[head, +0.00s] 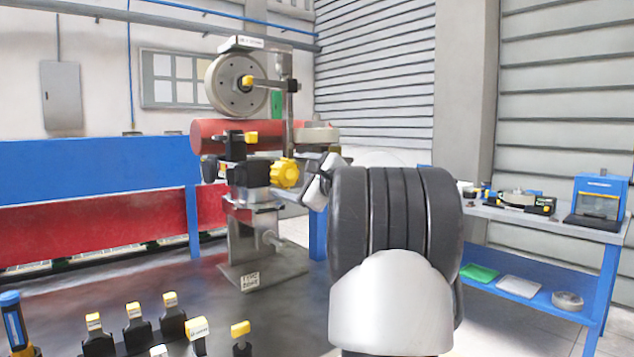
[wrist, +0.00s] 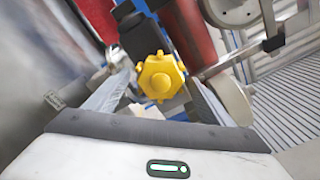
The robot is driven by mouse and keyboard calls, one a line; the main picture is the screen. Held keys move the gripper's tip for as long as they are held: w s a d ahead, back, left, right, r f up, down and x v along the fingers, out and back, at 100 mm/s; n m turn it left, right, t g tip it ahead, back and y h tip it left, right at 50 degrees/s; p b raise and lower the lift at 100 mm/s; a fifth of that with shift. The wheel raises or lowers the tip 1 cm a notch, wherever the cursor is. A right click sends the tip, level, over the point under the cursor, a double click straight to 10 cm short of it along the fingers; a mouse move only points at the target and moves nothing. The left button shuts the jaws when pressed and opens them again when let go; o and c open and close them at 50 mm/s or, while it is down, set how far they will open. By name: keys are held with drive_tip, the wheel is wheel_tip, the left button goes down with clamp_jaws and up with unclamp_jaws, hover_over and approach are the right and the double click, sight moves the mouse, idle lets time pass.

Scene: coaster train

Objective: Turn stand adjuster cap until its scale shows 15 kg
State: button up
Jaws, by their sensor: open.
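The stand (head: 242,245) rises from the dark bench with a grey wheel (head: 238,85) at its top. The yellow lobed knob (head: 285,172), which looks like the adjuster cap, sits on the right side of the stand's black block (head: 248,174). In the wrist view the yellow cap (wrist: 160,76) lies straight ahead, between and beyond my fingers. My gripper (wrist: 155,100) is open and empty, apart from the cap. In the head view my gripper (head: 318,185) is just right of the cap, partly hidden by my arm. No scale reading is legible in either view.
Several black tools with yellow tops (head: 135,328) stand at the bench's near left. A red cylinder (head: 240,133) lies behind the stand. A blue-framed side table (head: 540,225) with instruments is at the right. The bench between stand and tools is clear.

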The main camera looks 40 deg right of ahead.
drive_tip(key=s, duration=1.5)
drive_tip(key=shift+p, duration=0.3)
